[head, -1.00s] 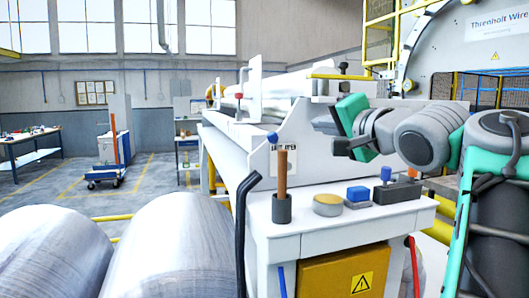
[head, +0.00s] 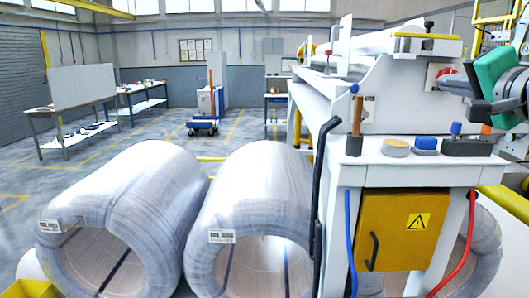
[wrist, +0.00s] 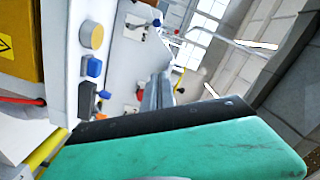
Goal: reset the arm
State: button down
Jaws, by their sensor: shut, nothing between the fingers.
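My gripper (wrist: 158,92) shows in the wrist view as narrow grey fingers, shut with nothing between them, beyond the black edge of my green wrist cover. In the head view only part of my arm end with its green cover shows at the right edge, in front of the white machine (head: 395,90) and above the right end of its bench (head: 375,172). The gripper appears apart from the small things on the bench.
Floor behind is mostly clear.

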jog(key=d+f+n+g+h, duration=0.4)
jog(key=d+f+h, duration=0.1)
jog(key=d+f, duration=0.65)
jog(key=s+d+f+g, duration=0.2)
jog(key=s+f+g, duration=0.15)
jog(key=f, duration=0.65)
jog(key=s+d+f+g, duration=0.2)
jog(key=s+f+g, duration=0.15)
jog(key=f, duration=0.65)
jog(key=s+a+f+n+g+y, duration=0.15)
jog(key=s+a+f, duration=0.25)
jog(key=a+f, duration=0.6)
jog(key=s+a+f+g+y, duration=0.2)
jog(key=s+a+f+g, duration=0.15)
jog(key=a+f, duration=0.6)
jog(key=w+a+n+t+y, duration=0.1)
jog(key=a+n, duration=0.5)
jog(key=a, duration=0.8)
jog(key=shift+w+a+f+t, duration=0.25)
jog(key=shift+w+f+t, duration=0.05)
jog(key=shift+f+t, duration=0.2)
jog(key=c, duration=2.2)
grip_release()
